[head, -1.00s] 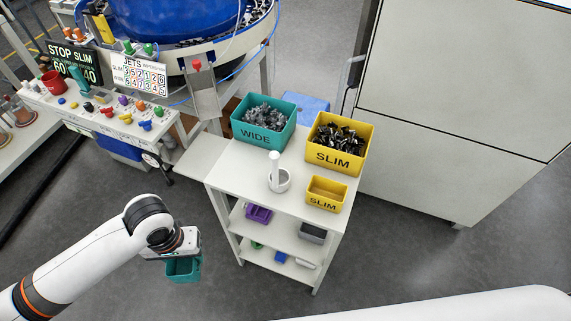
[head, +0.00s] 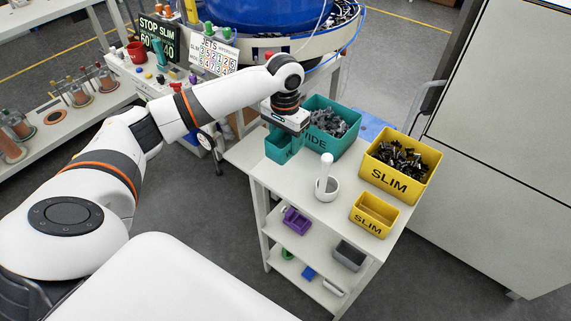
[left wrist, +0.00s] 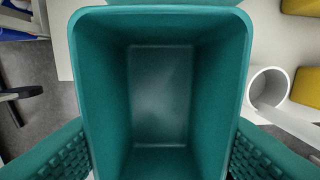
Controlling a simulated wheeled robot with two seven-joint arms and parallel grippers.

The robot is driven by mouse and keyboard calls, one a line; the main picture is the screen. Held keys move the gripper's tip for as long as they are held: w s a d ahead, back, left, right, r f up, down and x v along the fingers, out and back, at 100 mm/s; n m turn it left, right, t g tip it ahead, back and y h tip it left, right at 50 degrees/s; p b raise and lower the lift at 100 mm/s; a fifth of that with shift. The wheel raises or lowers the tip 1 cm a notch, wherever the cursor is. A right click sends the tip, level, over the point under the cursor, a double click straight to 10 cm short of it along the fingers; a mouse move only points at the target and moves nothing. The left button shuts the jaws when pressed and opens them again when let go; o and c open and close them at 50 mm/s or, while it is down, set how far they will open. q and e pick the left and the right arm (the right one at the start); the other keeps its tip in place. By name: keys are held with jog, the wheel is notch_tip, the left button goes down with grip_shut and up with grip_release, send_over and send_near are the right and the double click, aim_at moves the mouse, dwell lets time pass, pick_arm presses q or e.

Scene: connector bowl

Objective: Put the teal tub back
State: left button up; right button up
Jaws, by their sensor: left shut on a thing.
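The small teal tub (head: 281,150) is in my left gripper (head: 284,132), at the left end of the cart top. My left gripper is shut on it. In the left wrist view the tub (left wrist: 158,95) is empty and upright, with a finger on each side. My right gripper is not in view.
A purple tub (head: 296,221) is on the shelf below. A large cabinet stands to the right.

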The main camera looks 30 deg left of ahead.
pick_arm(q)
notch_tip(320, 180, down, 2)
jog(key=shift+f, duration=0.1)
jog(key=shift+d+f, duration=0.1)
jog(key=shift+f, duration=2.45)
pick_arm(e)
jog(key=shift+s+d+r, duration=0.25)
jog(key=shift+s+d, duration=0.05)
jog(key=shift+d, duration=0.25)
pick_arm(q)
jog(key=shift+f+p, duration=0.1)
jog(key=shift+p, duration=0.2)
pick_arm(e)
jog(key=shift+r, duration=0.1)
pick_arm(q)
jog(key=o, duration=1)
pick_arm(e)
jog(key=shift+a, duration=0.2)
pick_arm(q)
jog(key=shift+r, duration=0.2)
notch_tip(320, 180, up, 11)
jog(key=shift+f+b, duration=0.2)
jog(key=shift+b, duration=0.3)
jog(key=shift+r, duration=0.65)
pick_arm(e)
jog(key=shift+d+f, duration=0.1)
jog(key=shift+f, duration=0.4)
